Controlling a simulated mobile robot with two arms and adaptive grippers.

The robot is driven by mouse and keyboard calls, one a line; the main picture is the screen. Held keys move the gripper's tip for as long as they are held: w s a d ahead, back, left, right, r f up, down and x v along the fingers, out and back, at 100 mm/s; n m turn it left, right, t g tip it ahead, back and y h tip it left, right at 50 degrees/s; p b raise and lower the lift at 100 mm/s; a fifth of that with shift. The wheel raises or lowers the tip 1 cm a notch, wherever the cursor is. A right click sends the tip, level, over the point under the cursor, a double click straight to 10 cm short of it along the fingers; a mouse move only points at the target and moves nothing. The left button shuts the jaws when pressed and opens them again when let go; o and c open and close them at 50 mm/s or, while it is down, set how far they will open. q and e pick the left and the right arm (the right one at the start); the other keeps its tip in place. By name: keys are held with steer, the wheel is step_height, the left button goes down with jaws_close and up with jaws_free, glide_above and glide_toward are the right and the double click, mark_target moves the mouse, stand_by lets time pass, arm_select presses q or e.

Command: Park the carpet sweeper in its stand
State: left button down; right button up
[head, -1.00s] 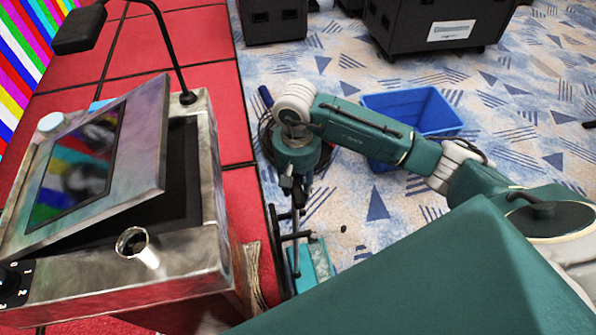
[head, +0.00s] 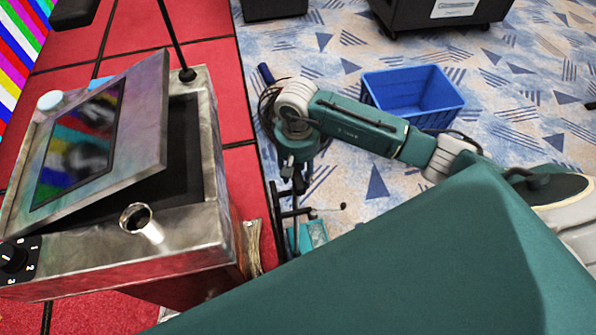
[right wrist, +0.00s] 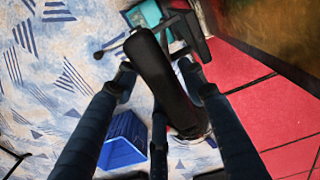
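My right gripper (right wrist: 159,76) is around a long black handle (right wrist: 158,75) in the right wrist view. The handle slants between its dark fingers, and whether they press on it is unclear. In the head view the right gripper (head: 297,160) hangs just right of the red platform's edge. I cannot tell sweeper from stand there. My left gripper is out of view.
A metal console (head: 185,245) with a tilted screen stands on the red platform (head: 245,185) at left. A blue crate (head: 412,95) lies behind my right arm. Black cases (head: 445,15) stand at the back. A dark cable loops beside the gripper. Patterned carpet is open at right.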

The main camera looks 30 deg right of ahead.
steer(key=shift+r, duration=0.15)
steer(key=shift+r, duration=0.15)
step_height(320, 180, up, 11)
steer(key=b, duration=0.2)
steer(key=shift+a+b, duration=0.1)
steer(key=shift+b, duration=0.25)
steer(key=shift+r, duration=0.35)
